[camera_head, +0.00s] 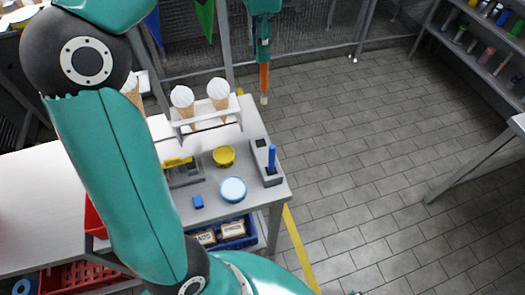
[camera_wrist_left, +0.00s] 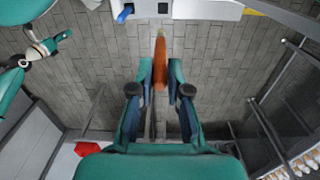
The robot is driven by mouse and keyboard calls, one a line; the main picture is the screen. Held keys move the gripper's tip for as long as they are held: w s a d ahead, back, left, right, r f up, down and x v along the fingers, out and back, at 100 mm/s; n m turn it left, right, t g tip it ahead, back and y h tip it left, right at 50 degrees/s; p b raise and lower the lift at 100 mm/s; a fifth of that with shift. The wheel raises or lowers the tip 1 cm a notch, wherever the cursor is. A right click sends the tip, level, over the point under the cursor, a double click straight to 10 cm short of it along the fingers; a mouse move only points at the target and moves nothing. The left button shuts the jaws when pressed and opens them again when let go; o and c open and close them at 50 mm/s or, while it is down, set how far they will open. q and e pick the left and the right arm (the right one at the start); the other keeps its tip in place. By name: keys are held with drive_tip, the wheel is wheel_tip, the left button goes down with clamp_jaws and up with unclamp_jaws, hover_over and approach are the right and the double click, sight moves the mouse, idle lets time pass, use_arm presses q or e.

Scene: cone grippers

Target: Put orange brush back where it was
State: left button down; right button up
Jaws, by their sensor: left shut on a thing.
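The orange brush (camera_head: 264,78) hangs upright from my left gripper (camera_head: 263,58), pale tip down, in the air beyond the right side of the table. In the left wrist view the left gripper (camera_wrist_left: 160,78) is shut on the orange brush (camera_wrist_left: 161,55), with its tip toward the grey holder. The grey holder (camera_head: 271,178) stands at the table's right edge, with a blue brush (camera_head: 272,158) upright in it and a dark, empty slot behind. The holder also shows in the left wrist view (camera_wrist_left: 192,9). My right gripper (camera_wrist_left: 48,44) shows small there; its fingers are unclear.
The table (camera_head: 219,172) carries a white rack (camera_head: 210,122) with ice cream cones, a yellow bowl (camera_head: 224,156), a light blue round tub (camera_head: 233,189) and a small blue block (camera_head: 197,202). Shelves (camera_head: 470,50) stand far right. The tiled floor between is clear.

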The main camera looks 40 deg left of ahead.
sight(264, 77)
use_arm(q)
wheel_tip(264, 77, down, 20)
drive_tip(key=b, duration=0.1)
drive_tip(key=shift+s+a, duration=0.3)
drive_tip(key=shift+s, duration=0.05)
drive_tip(key=c, duration=1.1)
unclamp_jaws()
drive_tip(key=shift+c, duration=0.2)
drive_tip(key=shift+r, duration=0.1)
wheel_tip(264, 77, up, 12)
drive_tip(key=shift+a, duration=0.1)
